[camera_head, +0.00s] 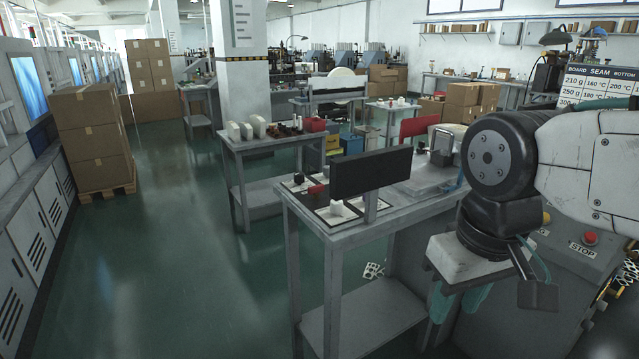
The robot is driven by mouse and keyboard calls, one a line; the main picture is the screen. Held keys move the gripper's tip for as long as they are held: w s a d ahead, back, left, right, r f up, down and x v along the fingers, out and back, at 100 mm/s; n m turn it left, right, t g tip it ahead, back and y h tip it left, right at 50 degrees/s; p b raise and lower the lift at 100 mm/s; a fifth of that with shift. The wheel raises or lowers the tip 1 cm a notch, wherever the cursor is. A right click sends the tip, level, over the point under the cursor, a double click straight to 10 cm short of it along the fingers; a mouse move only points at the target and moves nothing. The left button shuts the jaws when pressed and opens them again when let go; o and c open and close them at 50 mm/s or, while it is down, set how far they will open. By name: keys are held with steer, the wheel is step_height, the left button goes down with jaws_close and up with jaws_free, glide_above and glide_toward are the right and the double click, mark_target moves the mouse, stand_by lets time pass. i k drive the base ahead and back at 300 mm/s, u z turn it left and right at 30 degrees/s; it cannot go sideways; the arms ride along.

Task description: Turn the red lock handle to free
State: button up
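A small red piece (316,189) lies on the near grey workbench (345,232), left of a black panel on a post. It may be the red lock handle, but it is too small to make out its shape or position. My gripper (457,312) hangs at the lower right, pointing down in front of the bench's right side. Its two teal fingers are apart with nothing visible between them. It is well away from the red piece and touches nothing that I can see.
The black panel (371,173) stands on the near bench and hides part of its top. A metal fixture (424,178) sits behind it. A control box with a red STOP button (590,238) is at the right. Stacked cartons (92,140) stand left; the green floor (180,250) between is clear.

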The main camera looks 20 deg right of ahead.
mark_target(314, 190)
steer(key=u, duration=0.25)
steer(key=i, duration=0.95)
steer(key=z, duration=0.35)
